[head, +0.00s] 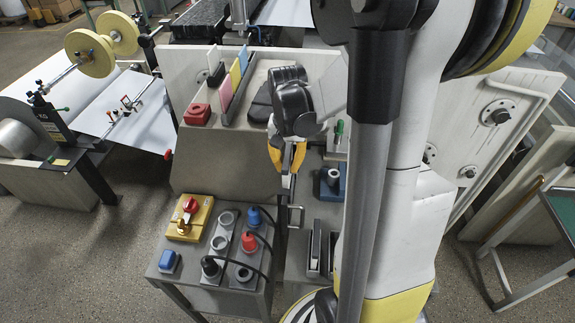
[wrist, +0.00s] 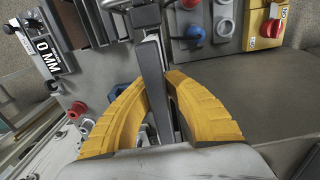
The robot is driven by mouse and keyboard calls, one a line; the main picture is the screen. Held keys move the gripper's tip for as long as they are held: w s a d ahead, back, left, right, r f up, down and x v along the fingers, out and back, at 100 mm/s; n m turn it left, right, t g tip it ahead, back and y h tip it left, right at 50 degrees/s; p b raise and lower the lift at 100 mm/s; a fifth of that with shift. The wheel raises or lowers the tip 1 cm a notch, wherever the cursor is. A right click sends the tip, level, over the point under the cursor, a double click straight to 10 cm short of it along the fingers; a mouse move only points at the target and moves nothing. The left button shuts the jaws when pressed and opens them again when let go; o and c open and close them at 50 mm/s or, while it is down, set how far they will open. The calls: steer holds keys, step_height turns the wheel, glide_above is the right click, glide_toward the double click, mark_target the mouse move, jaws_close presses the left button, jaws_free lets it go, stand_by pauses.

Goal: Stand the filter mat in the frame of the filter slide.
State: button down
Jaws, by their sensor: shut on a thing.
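My gripper (head: 288,158) hangs over the near edge of the workbench in the head view. Its yellow fingers (wrist: 158,88) are shut on a thin grey slab in the wrist view, seen nearly edge-on, which I take for the filter mat (wrist: 153,68). In the head view the mat shows as a narrow grey strip (head: 287,181) under the fingers. A metal handle and dark narrow part, apparently the filter slide (head: 296,216), lie just below. In the wrist view the slide (wrist: 145,16) is near the mat's far end. Whether they touch, I cannot tell.
A panel with grey sockets (head: 219,243) and red and blue plugs stands left of the slide, with a yellow switch box (head: 189,218). A blue fixture (head: 333,183) and a dark slotted holder (head: 315,250) stand to the right. Coloured cards (head: 225,92) stand in a rack behind.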

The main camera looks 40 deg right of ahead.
mark_target(288, 153)
steer(key=shift+f+b, duration=2.5)
steer(key=shift+f, duration=0.5)
steer(key=c, duration=1.5)
jaws_free()
steer(key=shift+o, duration=0.2)
step_height(288, 153, up, 12)
steer(key=shift+r, duration=0.1)
